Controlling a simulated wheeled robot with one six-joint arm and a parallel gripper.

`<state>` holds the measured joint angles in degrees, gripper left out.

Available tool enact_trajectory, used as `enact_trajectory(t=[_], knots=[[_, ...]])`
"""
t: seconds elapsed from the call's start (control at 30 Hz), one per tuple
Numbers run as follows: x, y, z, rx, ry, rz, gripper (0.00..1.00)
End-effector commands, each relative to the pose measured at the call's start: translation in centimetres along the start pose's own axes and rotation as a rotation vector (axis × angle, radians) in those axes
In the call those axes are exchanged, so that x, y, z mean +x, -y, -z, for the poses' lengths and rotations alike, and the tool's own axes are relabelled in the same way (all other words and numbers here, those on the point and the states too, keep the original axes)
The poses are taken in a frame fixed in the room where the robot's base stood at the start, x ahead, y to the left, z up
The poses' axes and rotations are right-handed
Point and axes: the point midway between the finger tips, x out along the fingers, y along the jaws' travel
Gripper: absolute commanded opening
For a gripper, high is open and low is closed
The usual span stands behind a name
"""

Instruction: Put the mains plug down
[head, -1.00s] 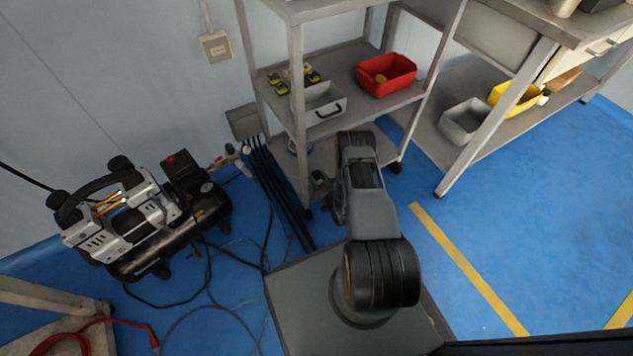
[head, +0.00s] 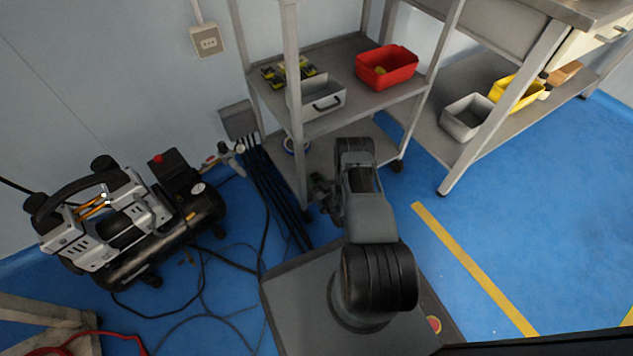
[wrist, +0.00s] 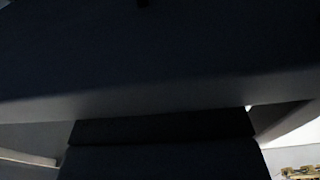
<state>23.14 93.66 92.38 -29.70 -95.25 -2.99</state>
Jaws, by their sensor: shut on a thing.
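My gripper (head: 322,192) is a small dark shape at the end of my folded arm, low beside the shelf unit's front left leg. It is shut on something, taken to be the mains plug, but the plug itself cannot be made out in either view. My arm hides part of that area. The wrist view is almost wholly filled by dark, close surfaces, and the fingertips are not clear there. A wall socket (head: 207,41) is at the upper left in the head view, well apart from my gripper.
A grey shelf unit (head: 372,105) stands close beyond my arm, with a red bin (head: 387,68) and a grey drawer box (head: 318,97). A compressor (head: 130,225) stands left, with dark cables (head: 205,290) on the floor. Blue floor (head: 540,200) is clear at right.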

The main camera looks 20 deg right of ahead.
Motion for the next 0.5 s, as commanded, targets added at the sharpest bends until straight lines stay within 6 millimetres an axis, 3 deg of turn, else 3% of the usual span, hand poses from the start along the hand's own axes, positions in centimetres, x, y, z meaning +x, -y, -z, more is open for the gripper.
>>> enact_trajectory(t=[0.5], knots=[[0.0,0.1,-1.3,0.0,0.002,0.001,0.0]])
